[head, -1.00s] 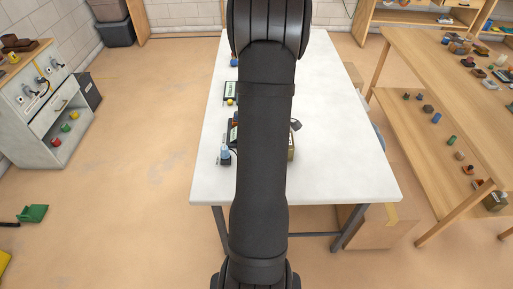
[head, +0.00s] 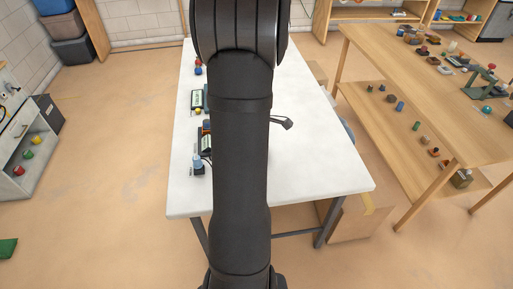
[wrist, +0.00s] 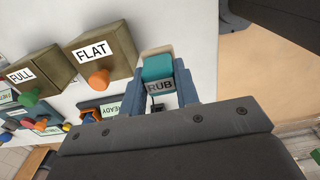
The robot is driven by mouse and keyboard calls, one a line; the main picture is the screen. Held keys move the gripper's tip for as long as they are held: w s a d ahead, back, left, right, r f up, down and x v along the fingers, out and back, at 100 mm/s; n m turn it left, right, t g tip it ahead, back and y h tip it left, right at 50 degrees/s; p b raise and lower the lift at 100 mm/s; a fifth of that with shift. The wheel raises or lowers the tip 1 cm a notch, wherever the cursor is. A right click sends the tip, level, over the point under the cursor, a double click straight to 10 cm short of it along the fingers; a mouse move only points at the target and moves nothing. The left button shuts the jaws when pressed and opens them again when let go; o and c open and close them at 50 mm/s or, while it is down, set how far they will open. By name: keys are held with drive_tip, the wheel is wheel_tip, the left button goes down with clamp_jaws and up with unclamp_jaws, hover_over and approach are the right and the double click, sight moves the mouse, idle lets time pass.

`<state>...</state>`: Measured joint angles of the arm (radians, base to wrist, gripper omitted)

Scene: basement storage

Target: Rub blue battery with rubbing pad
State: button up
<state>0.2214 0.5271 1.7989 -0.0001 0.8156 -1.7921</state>
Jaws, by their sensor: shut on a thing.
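In the wrist view my gripper (wrist: 158,88) is shut on the rubbing pad (wrist: 157,67), a teal block with a grey band marked RUB. The pad is between the two blue-grey fingers, above the white table. In the head view my arm hides the gripper and pad. A blue cylinder (head: 199,161) stands on a small dark base near the left table edge; I cannot tell whether it is the blue battery.
In the wrist view a box marked FLAT (wrist: 110,62) with an orange knob and a box marked FULL (wrist: 40,72) with a green knob stand left of the pad. The white table (head: 315,165) is bare on its right. A wooden bench (head: 420,95) with small objects stands farther right.

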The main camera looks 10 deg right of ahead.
drive_tip(key=s+d+f+m, duration=0.1)
drive_tip(key=s+d+m, duration=0.1)
drive_tip(key=d+m, duration=0.65)
drive_tip(key=w, duration=1.1)
drive_tip(key=w+a+r+n, duration=0.2)
drive_tip(key=w+a+n, duration=0.2)
drive_tip(key=w+a, duration=0.75)
drive_tip(key=w+a+r+n, duration=0.3)
drive_tip(key=w+a+n, duration=0.35)
drive_tip(key=a, duration=0.75)
wheel_tip(320, 180, down, 7)
drive_tip(key=w+m, duration=0.1)
drive_tip(key=m, duration=0.1)
drive_tip(key=shift+s+f, duration=0.6)
drive_tip(key=shift+s, duration=0.3)
drive_tip(key=shift+c, duration=0.3)
drive_tip(key=shift+s, duration=1.15)
drive_tip(key=shift+w+f, duration=0.15)
drive_tip(key=shift+w, duration=0.15)
drive_tip(key=w+r, duration=0.3)
drive_tip(key=r, duration=0.5)
drive_tip(key=shift+w+r, duration=0.25)
drive_tip(key=shift+r, duration=0.05)
